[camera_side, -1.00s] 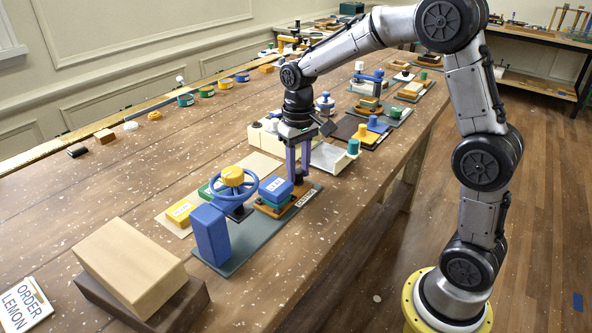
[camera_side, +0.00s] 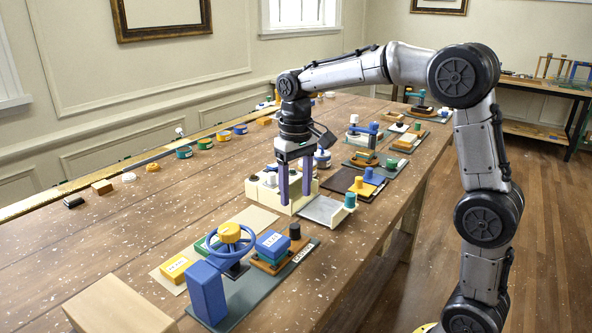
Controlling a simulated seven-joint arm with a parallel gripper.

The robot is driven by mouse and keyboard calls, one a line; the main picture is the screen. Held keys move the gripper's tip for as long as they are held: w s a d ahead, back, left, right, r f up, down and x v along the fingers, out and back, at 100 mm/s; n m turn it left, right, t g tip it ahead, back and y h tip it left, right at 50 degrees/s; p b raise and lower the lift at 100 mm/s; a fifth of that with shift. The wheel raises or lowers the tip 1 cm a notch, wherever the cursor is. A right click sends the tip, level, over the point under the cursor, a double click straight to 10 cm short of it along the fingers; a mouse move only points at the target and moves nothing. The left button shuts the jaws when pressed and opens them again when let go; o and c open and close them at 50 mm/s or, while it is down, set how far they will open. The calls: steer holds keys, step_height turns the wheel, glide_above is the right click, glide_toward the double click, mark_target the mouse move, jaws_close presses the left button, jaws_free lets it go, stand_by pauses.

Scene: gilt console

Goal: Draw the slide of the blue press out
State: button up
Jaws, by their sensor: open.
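The blue press stands at the front of the table, with a blue upright block (camera_side: 206,292) and a blue handwheel (camera_side: 229,247) with a yellow hub on a grey-green base (camera_side: 243,302). Its brown slide (camera_side: 267,265) lies right of the wheel and carries a blue labelled block (camera_side: 272,243). A dark knob (camera_side: 295,230) stands at the slide's far right end. My gripper (camera_side: 296,199) points down with its two purple fingers apart and nothing seen between them. The fingertips appear above or behind the knob, apart from it; the exact depth is unclear.
A cream unit (camera_side: 285,194) with a grey tray (camera_side: 327,210) and teal knob stands just behind my fingers. A yellow labelled block (camera_side: 174,269) is left of the press. A tan box (camera_side: 120,305) fills the near left. Other small stations line the table farther back.

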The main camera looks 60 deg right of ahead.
steer(key=shift+r, duration=2.45)
steer(key=shift+r, duration=0.1)
steer(key=s+a+r+n+t, duration=0.1)
steer(key=s+a+r+t, duration=0.1)
steer(key=s, duration=0.5)
steer(key=s+a+r+t, duration=0.1)
steer(key=s+a+r, duration=0.15)
steer(key=s, duration=0.35)
steer(key=s+f+n+t, duration=0.2)
steer(key=s+f, duration=0.7)
steer(key=f, duration=0.1)
steer(key=shift+s+a+t, duration=0.25)
steer(key=shift+s+t, duration=0.05)
